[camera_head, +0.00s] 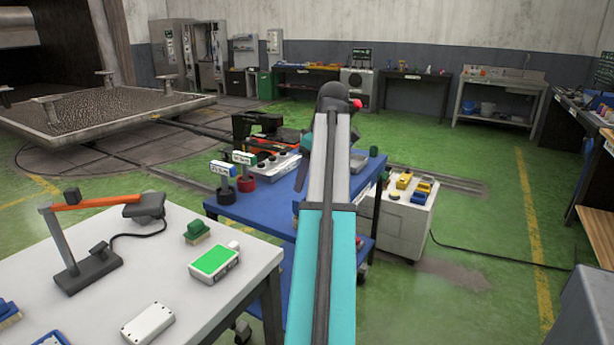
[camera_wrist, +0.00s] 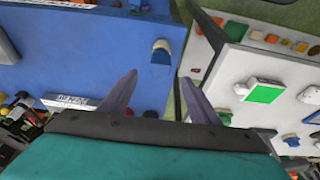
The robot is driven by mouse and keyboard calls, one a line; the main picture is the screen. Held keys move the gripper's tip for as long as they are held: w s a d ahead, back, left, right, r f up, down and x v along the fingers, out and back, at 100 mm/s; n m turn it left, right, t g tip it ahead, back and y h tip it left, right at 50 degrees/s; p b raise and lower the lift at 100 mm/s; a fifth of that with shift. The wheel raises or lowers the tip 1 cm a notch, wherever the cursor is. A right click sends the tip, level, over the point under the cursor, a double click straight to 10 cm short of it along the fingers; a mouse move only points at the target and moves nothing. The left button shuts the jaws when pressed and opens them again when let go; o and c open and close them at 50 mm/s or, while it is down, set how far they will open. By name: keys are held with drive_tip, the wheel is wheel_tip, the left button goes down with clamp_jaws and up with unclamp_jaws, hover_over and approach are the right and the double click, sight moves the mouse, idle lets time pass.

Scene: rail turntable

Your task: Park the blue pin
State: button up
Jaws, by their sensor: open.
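I cannot single out a blue pin for certain. Two small labelled stands are on the blue cart (camera_head: 265,213) in the head view: one with a blue-edged label and dark base (camera_head: 225,185), one with a green-edged label and red base (camera_head: 244,172). In the wrist view, a small blue piece with a pale top (camera_wrist: 161,50) lies on the blue surface (camera_wrist: 90,60), beyond my fingertips. My gripper (camera_wrist: 159,80) is open, with nothing seen between its two grey fingers. In the head view my arm hides part of the cart, and the fingertips are not clear.
A white table (camera_head: 190,270) at left holds a lamp-like stand (camera_head: 85,262), a green brush (camera_head: 197,232) and a green-topped box (camera_head: 215,262). A white cabinet (camera_head: 402,222) with yellow parts stands right of the cart. Green floor (camera_head: 480,215) at right is mostly clear; a cable crosses it.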

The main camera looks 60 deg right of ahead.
sight(297, 211)
drive_tip(key=x, duration=1.3)
drive_tip(key=shift+f+b, duration=0.15)
drive_tip(key=shift+b, duration=0.15)
drive_tip(key=c, duration=1.3)
